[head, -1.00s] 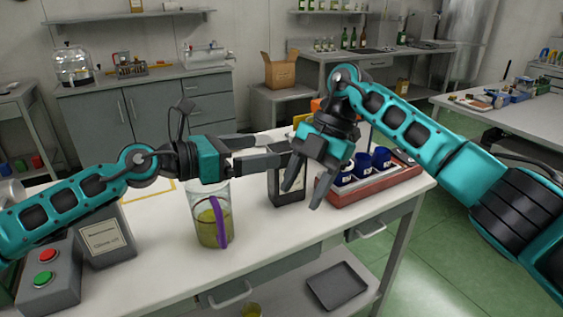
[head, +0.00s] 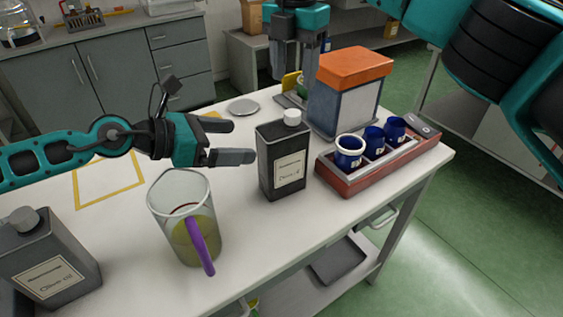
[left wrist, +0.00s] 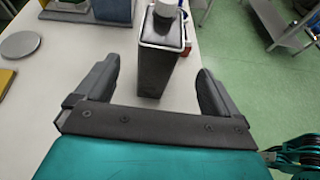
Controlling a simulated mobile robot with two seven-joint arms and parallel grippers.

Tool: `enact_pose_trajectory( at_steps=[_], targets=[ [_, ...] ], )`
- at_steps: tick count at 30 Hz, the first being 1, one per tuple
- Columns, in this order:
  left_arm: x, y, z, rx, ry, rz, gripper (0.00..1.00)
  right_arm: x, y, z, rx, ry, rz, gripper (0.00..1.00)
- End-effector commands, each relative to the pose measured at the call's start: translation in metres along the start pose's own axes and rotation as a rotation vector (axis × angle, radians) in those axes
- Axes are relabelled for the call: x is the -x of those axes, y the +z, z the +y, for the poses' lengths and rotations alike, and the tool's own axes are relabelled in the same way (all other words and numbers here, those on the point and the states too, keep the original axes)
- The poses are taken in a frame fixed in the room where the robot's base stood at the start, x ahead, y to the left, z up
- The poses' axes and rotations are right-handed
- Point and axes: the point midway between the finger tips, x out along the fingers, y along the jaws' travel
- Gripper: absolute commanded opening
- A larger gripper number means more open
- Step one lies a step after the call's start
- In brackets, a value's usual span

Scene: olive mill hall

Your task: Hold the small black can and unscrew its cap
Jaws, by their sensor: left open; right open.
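The small black can (head: 283,170) stands upright on the white table with a paper label on its front. My right gripper (head: 296,60) is open, pointing down, behind the can and near the orange-lidded box, well away from the cap.
A glass jug (head: 170,205) with yellow-green liquid and a purple handle stands front left of the can. A larger grey can (head: 62,245) is at far left. A red tray (head: 345,187) with blue cups and an orange-lidded box (head: 345,105) stand right. A round grey disc (head: 243,106) lies behind.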

Motion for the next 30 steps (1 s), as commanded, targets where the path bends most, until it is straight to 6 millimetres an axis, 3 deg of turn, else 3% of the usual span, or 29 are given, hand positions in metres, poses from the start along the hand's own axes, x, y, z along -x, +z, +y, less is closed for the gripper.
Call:
enact_pose_trajectory(
  at_steps=[9, 15, 21, 30],
  targets=[
    [-0.064, 0.001, -0.001, -0.001, -0.002, 0.0, 0.96, -0.001, 0.0, 0.0, 0.0, 0.0, 0.002, 0.56],
    [-0.092, 0.001, 0.0, 0.001, -0.001, -0.001, 0.96, -0.001, 0.0, 0.0, 0.0, 0.001, 0.002, 0.56],
    [-0.104, 0.0, 0.0, 0.001, 0.0, 0.0, 0.96, -0.001, 0.0, 0.0, 0.0, 0.001, 0.002, 0.56],
    [-0.105, 0.0, 0.0, 0.001, 0.0, 0.0, 0.94, -0.001, 0.0, 0.0, 0.0, 0.001, 0.002, 0.56]
  ],
)
